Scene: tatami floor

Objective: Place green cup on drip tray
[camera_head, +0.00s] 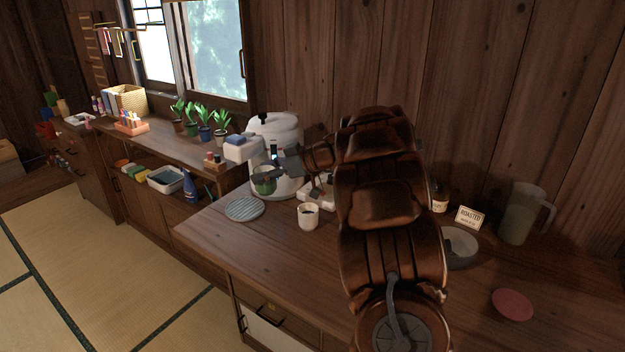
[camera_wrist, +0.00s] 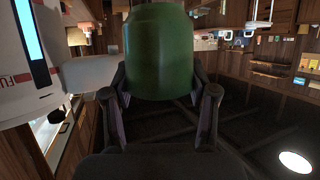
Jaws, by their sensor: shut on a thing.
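The green cup (camera_head: 264,181) is in the air beside the white dispenser (camera_head: 284,132), over the back left of the wooden counter. It fills the top middle of the wrist view (camera_wrist: 158,52), between the two fingers. My gripper (camera_head: 272,171) is shut on it. A round, pale blue-grey striped disc (camera_head: 244,208), which looks like the drip tray, lies on the counter below and left of the cup. Nothing stands on the disc. The cup is apart from it. The cup's far side is hidden.
A white cup (camera_head: 308,215) with dark contents stands right of the disc. A pitcher (camera_head: 524,212), a small sign (camera_head: 468,217), a grey bowl (camera_head: 459,246) and a pink disc (camera_head: 512,304) are at the right. Potted plants (camera_head: 205,124) line the left shelf. The counter's front left is clear.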

